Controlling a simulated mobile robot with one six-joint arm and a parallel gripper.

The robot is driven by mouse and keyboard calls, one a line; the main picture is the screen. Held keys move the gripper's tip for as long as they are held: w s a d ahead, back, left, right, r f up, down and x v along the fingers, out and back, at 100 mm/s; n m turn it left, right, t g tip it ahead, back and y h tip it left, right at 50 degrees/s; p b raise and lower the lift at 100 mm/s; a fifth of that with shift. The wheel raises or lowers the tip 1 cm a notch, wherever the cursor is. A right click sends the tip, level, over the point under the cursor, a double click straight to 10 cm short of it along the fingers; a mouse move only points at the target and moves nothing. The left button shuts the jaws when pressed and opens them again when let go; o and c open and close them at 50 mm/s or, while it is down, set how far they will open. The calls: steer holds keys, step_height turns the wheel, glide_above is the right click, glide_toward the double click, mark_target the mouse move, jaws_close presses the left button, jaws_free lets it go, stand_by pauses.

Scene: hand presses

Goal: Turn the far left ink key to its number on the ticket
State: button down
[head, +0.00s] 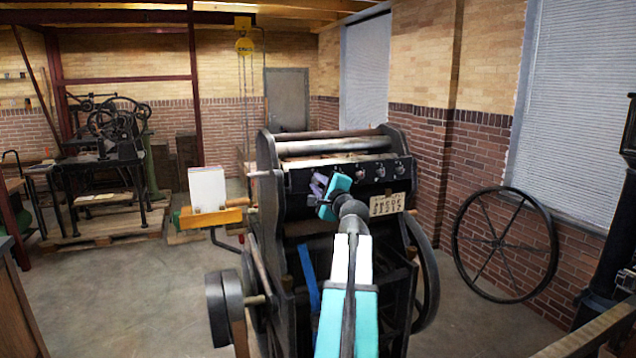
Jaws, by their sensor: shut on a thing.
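The black hand press (300,235) stands in the middle of the head view. A row of small ink keys (380,171) runs along its dark upper rail, and the ones on the right show clearly. My gripper (318,184), with purple fingers and a teal body, is at the left part of this row. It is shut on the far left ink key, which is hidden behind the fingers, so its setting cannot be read. The pale ticket (387,204) is on the press front, right of my gripper. Its two rows of characters are too small to read surely.
A yellow-orange bracket (211,217) with a white block (207,188) sticks out left of the press. A large spoked wheel (505,244) leans against the right wall. Another press (105,150) stands at the back left. Open concrete floor (125,290) lies to the left.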

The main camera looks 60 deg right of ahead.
steer(key=c, duration=1.6)
jaws_free()
steer(key=shift+s+a, duration=0.1)
steer(key=shift+b+v, duration=1.8)
steer(key=shift+v, duration=4.95)
steer(key=shift+a+f, duration=0.1)
